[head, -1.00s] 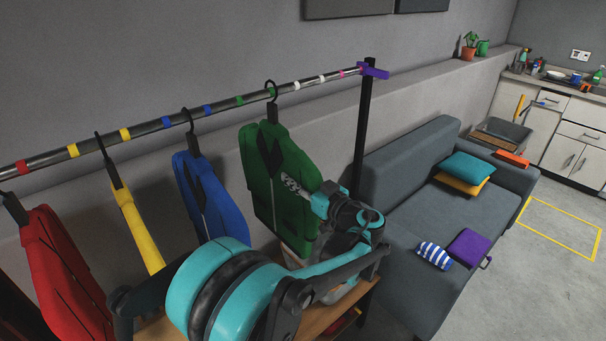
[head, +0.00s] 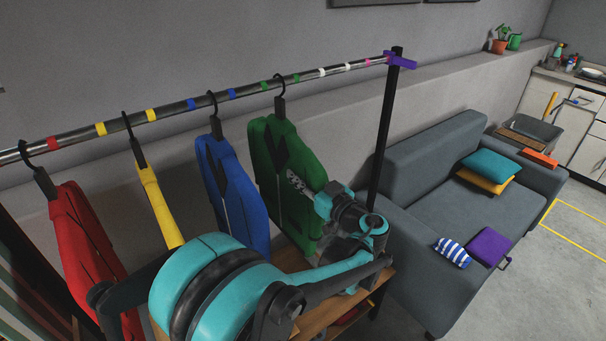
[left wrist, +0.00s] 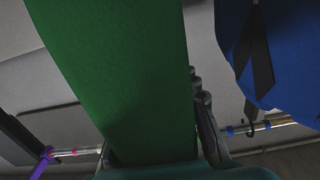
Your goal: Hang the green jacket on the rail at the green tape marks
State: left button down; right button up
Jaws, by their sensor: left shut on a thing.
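The green jacket (head: 270,150) hangs upright on its dark hanger, whose hook (head: 280,78) is at the rail (head: 226,94). The hook shows between the two green tape marks, the left one (head: 266,87) and the right one (head: 296,77). I cannot tell whether the hook rests on the rail or is just in front of it. My left gripper (head: 298,186) is shut on the green jacket at its right side. In the left wrist view the green jacket (left wrist: 120,80) fills the middle and hides much of the gripper. My right gripper is not in view.
A blue jacket (head: 232,190) hangs just left, with a yellow garment (head: 160,205) and a red jacket (head: 85,245) farther left. A black post (head: 384,130) with a purple clamp ends the rail at right. A wooden shelf (head: 318,318) is below; a grey sofa (head: 425,225) stands right.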

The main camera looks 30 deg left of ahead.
pick_arm(q)
jog(key=c, duration=1.1)
grip_release()
jog(key=shift+o, duration=0.2)
jog(key=v, duration=1.2)
jog(key=shift+d, duration=0.1)
